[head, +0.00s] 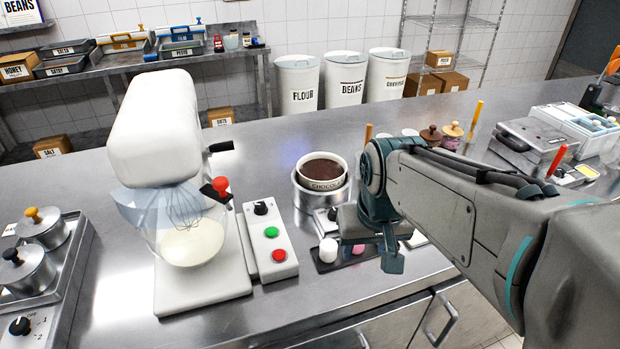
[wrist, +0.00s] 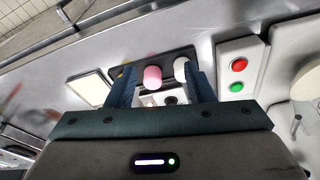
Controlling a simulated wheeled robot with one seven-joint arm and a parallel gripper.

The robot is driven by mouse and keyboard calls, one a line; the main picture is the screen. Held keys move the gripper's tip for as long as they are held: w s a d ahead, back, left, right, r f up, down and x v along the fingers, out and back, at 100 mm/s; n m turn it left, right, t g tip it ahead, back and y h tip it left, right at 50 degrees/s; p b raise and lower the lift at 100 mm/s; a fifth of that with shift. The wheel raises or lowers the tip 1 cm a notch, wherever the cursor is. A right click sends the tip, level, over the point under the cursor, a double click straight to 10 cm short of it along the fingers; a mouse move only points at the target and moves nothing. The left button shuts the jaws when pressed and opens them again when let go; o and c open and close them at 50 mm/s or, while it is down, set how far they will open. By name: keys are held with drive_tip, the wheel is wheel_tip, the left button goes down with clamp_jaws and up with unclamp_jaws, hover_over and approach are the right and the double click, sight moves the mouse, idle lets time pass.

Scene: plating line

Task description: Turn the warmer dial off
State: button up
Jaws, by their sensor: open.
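The warmer (head: 309,199) is a round metal holder with a bowl of dark chocolate marked CHOCO (head: 322,184) in it. A small dark dial (head: 332,214) shows on its front box, partly covered by my arm. In the wrist view a dark round knob (wrist: 170,100) on a pale panel, which looks like this dial, lies between my fingers. My gripper (wrist: 165,84) is open, with one blue finger on each side and a gap to the knob. In the head view my gripper hangs just in front of the warmer. The dial's pointer cannot be read.
A dark tray (head: 322,266) with a white piece (head: 328,250) and a pink piece (head: 358,249) lies in front of the warmer. The mixer's control box (head: 270,240) with its own dial and green and red buttons stands left. Free counter lies behind the warmer.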

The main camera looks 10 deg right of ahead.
drive_tip(key=w+r+g, duration=0.1)
drive_tip(key=w+r, duration=0.3)
drive_tip(key=w, duration=0.6)
drive_tip(key=g, duration=0.1)
approach(335, 210)
wheel_tip(335, 210, down, 8)
drive_tip(key=shift+f+p, duration=0.2)
drive_tip(key=shift+p, duration=0.45)
drive_tip(key=shift+w, duration=0.1)
drive_tip(key=c, duration=1)
